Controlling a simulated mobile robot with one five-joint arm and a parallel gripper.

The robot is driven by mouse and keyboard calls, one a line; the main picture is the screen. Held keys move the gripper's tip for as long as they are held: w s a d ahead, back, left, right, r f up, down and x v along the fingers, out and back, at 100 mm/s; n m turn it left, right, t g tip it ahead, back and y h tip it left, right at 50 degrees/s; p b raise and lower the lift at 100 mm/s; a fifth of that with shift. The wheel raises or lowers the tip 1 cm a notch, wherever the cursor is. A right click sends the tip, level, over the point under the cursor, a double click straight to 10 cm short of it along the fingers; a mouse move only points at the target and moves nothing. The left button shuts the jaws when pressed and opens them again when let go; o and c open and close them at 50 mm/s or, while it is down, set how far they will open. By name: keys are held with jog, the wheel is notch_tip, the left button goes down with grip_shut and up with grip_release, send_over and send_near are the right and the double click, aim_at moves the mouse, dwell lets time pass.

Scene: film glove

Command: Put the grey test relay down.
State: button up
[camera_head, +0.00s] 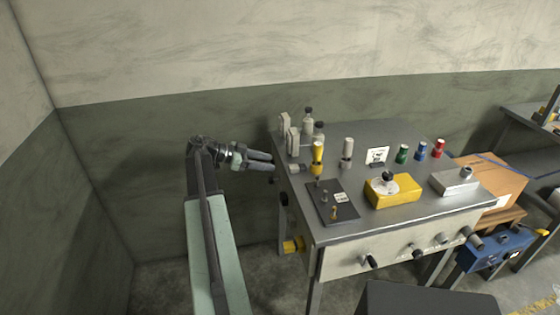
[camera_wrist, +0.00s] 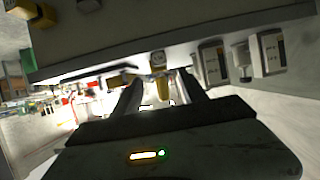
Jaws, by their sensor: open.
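Two pale grey upright blocks that look like relays stand at the left end of the metal bench (camera_head: 360,222): one further back (camera_head: 284,124) and one nearer (camera_head: 293,142). I cannot tell which is the test relay. Two similar grey blocks show in the wrist view, one by the right finger (camera_wrist: 212,62) and one further right (camera_wrist: 270,52). My gripper (camera_head: 272,161) is open and just off the bench's left edge, beside the nearer block. Nothing is visibly held between the fingers. A yellow object (camera_wrist: 162,88) shows beyond the gap between them.
A yellow-topped cylinder (camera_head: 317,158) stands close to my gripper. A dark panel (camera_head: 332,202), yellow box (camera_head: 393,190) and metal box (camera_head: 455,182) occupy the bench front. Bottles (camera_head: 308,122) stand at the back left. Bare bench shows between the small items.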

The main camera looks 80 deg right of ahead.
jog(key=shift+v, duration=0.85)
jog(key=w+a+f+n+t, duration=0.45)
jog(key=w+a+n, duration=0.25)
jog(key=w+a, duration=0.6)
jog(key=w+a+f+n+t, duration=0.3)
jog(key=w+a+f+n, duration=0.3)
jog(key=w+a, duration=0.7)
jog(key=w+a+f+n+t+y, duration=0.1)
jog(key=w+a+n, duration=0.3)
jog(key=a, duration=1)
jog(key=w+a+f+n+t+y, duration=0.1)
jog(key=w+a+n+t+y, duration=0.1)
jog(key=a+n, duration=0.6)
jog(key=w+a+f+n+t+y, duration=0.1)
jog(key=w+a+n, duration=0.4)
jog(key=a, duration=1.4)
jog(key=shift+w+a+f+n+t+y, duration=0.35)
jog(key=shift+f+n+y, duration=0.3)
jog(key=shift+y, duration=0.15)
jog(key=shift+r, duration=0.15)
